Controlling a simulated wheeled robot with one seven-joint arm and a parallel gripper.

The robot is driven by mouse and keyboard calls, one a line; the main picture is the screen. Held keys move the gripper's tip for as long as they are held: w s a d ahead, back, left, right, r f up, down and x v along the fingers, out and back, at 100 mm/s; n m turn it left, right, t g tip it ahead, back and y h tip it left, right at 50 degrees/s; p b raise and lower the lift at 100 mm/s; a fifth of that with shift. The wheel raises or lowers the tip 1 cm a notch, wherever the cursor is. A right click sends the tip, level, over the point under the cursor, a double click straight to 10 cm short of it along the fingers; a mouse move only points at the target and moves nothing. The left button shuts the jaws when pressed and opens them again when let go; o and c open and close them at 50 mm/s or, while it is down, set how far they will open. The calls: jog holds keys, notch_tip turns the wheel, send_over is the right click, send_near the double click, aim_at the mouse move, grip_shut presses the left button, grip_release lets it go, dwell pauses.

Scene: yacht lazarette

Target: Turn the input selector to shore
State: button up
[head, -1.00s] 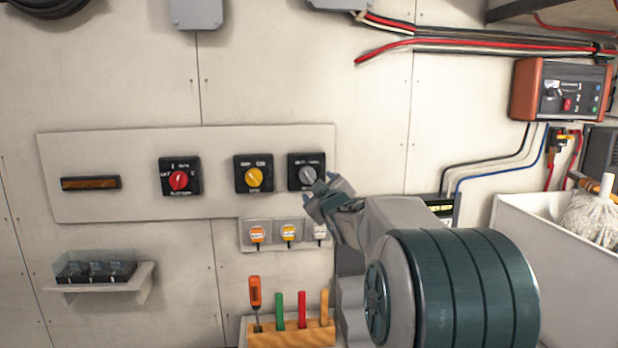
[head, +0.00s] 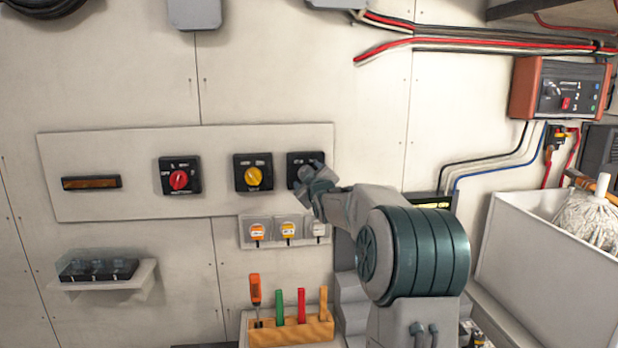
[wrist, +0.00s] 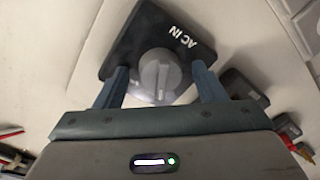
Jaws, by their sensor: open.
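The input selector is a black square plate with a grey round knob, the rightmost of three switches on the white panel. Its plate (head: 303,158) shows in the head view, the knob partly hidden by my gripper (head: 315,184). In the wrist view the plate (wrist: 180,32) reads "AC IN", and the grey knob (wrist: 157,76) has a raised grip bar running roughly upright in the picture. My gripper (wrist: 160,88) is open, one finger on each side of the knob. I cannot tell whether the fingers touch it. No position label is readable.
To the left are a yellow-knob switch (head: 253,173) and a red-knob switch (head: 180,176). Small tagged covers (head: 288,232) sit just below the panel. A tool block (head: 290,332) stands lower, and a white bin (head: 540,250) is at right.

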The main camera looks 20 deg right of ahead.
jog(key=c, duration=1)
jog(key=shift+f+m+b, duration=0.1)
jog(key=shift+m+b, duration=0.3)
jog(key=shift+a+f+m+t+h+b, duration=0.1)
jog(key=shift+m+t+h+b, duration=0.15)
jog(key=shift+m+b, duration=2.4)
jog(key=shift+m+t+h+b, duration=0.15)
jog(key=shift+m+t+b, duration=0.1)
jog(key=shift+m+b, duration=2.35)
jog(key=shift+m+p, duration=0.45)
jog(key=shift+m, duration=0.3)
